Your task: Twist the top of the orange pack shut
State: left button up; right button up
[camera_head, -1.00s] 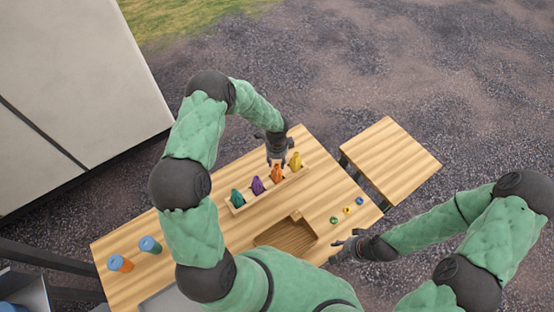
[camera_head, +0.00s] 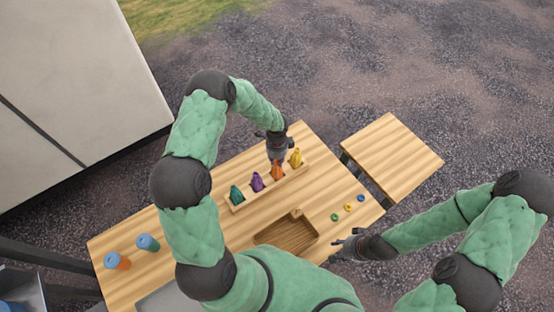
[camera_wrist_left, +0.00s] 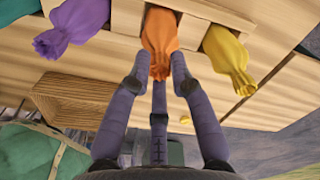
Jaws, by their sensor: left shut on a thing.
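The orange pack (camera_head: 277,172) stands in a slot of the wooden rack (camera_head: 240,206), between the purple and yellow packs. It also shows in the left wrist view (camera_wrist_left: 160,32), its gathered top between my fingers. My left gripper (camera_head: 277,160) is over the pack from above, shut on its top; the wrist view shows the fingertips (camera_wrist_left: 160,66) against both sides of the neck. My right gripper (camera_head: 337,248) hangs by the front right edge of the table, away from the pack; how far its fingers are apart is too small to tell.
The purple (camera_head: 257,182), yellow (camera_head: 295,158) and teal (camera_head: 236,194) packs stand in the same rack.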

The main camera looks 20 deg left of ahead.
pick_arm(q)
jog(key=m+p, duration=0.1)
jog(key=m, duration=0.2)
jog(key=shift+s+m, duration=0.1)
jog(key=shift+m, duration=0.2)
jog(key=m+p, duration=0.1)
jog(key=m, duration=0.2)
jog(key=o, duration=0.7)
jog(key=shift+r, duration=0.1)
jog(key=shift+r+p, duration=1.65)
jog(key=shift+r, duration=0.8)
jog(key=shift+f, duration=0.1)
